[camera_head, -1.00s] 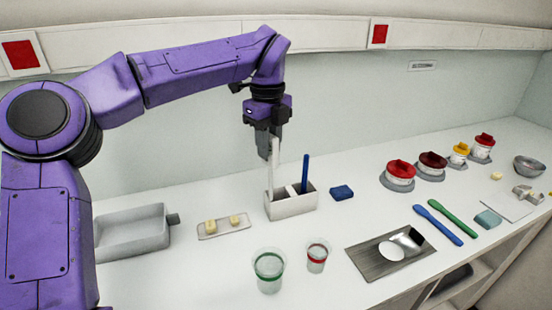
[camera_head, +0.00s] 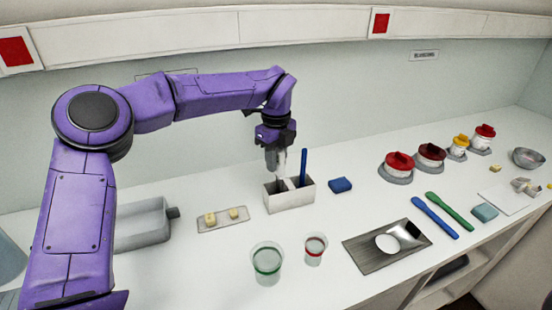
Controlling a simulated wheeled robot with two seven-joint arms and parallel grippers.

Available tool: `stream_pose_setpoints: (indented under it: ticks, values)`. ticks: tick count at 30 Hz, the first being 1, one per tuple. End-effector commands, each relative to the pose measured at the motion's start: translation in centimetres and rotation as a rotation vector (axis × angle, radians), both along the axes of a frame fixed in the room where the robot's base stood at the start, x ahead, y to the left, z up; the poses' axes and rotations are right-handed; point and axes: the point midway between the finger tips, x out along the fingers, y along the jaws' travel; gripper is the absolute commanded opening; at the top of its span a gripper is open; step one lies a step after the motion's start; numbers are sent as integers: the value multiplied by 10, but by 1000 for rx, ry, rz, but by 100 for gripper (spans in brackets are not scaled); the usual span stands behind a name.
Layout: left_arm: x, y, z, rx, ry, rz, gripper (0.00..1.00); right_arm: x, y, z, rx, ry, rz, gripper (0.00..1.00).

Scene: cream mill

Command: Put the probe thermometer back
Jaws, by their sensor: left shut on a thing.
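My left gripper (camera_head: 276,168) is shut just above the white two-compartment holder (camera_head: 292,199), over its left compartment. A thin dark length below the fingers, seemingly the probe thermometer's stem (camera_head: 281,183), points down into that compartment. The thermometer's body is mostly hidden by the fingers. I cannot tell whether its tip touches the bottom. A blue stick (camera_head: 303,167) stands upright in the right compartment. My right gripper is not in view.
A blue block (camera_head: 340,185) lies right of the holder. A small tray with two pale cubes (camera_head: 222,226) is to its left. Two clear cups, one green-banded (camera_head: 267,263) and one red-banded (camera_head: 315,249), stand in front. Lidded jars (camera_head: 397,167) are at the right.

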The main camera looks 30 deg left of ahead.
Motion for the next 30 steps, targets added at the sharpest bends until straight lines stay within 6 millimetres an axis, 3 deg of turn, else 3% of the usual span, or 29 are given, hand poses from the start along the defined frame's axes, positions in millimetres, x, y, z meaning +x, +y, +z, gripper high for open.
stream_pose_setpoints:
  ticks: [9, 10, 12, 22, 25, 26, 30]
  values:
    - [0, 0, -7, 0, -1, 0, 0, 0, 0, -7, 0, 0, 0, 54]
    - [0, 0, -7, 0, 0, 0, 32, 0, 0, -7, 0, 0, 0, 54]
    - [0, 0, -7, 0, 0, 0, 51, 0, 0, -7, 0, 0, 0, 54]
    - [0, 0, -1, 0, 0, 0, 51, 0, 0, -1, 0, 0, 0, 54]
    - [0, 0, 14, 0, -2, 1, 51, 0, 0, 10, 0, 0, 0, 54]
    - [1, 0, 15, 1, -4, 2, 51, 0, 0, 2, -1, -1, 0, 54]
    - [1, 0, 54, 1, -7, 2, 51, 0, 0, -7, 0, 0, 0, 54]
